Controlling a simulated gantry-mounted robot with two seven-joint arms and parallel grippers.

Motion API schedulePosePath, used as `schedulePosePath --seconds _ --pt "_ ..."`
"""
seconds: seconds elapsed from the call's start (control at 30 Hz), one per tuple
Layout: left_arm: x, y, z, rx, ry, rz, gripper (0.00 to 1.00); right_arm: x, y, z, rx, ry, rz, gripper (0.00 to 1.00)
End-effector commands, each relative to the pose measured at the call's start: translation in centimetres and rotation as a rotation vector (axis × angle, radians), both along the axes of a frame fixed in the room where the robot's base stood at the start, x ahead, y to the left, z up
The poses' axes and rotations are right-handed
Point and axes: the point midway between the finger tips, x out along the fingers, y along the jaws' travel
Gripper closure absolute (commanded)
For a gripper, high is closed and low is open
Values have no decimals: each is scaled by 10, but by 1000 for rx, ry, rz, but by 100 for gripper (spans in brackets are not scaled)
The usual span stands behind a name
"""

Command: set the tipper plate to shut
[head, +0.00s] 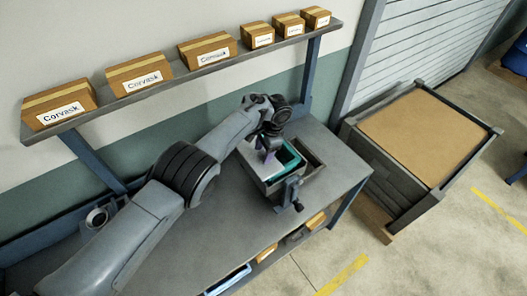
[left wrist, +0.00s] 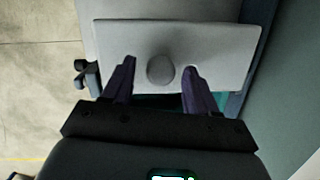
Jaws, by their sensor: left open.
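The ring grinder (head: 270,187) stands on the workbench, a grey box-like machine with a teal rim and a crank (head: 293,190) at its front. In the left wrist view a pale grey plate (left wrist: 220,45), which looks like the tipper plate, fills the upper middle and has a round knob (left wrist: 160,70). My left gripper (left wrist: 160,66) is open, with one dark finger on each side of the knob. I cannot tell whether the fingers touch the plate. In the head view my left gripper (head: 268,154) is over the grinder and hides part of it. My right gripper is not in view.
The bench (head: 225,225) is clear left of the grinder. A shelf (head: 215,68) with several Corvask boxes runs along the wall above. A large crate (head: 383,178) with a brown top stands right of the bench. Small boxes lie on the lower shelf.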

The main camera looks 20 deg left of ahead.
Motion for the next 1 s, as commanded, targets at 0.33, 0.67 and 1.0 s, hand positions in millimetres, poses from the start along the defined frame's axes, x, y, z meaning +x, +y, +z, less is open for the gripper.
schedulePosePath --seconds 0.33,0.67,1.0 --pt "7 -9 52 -1 -3 0 42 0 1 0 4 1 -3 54" --pt "11 -17 93 -1 -2 1 42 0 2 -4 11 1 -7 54" --pt "11 -19 101 -1 0 0 42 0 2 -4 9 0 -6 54"
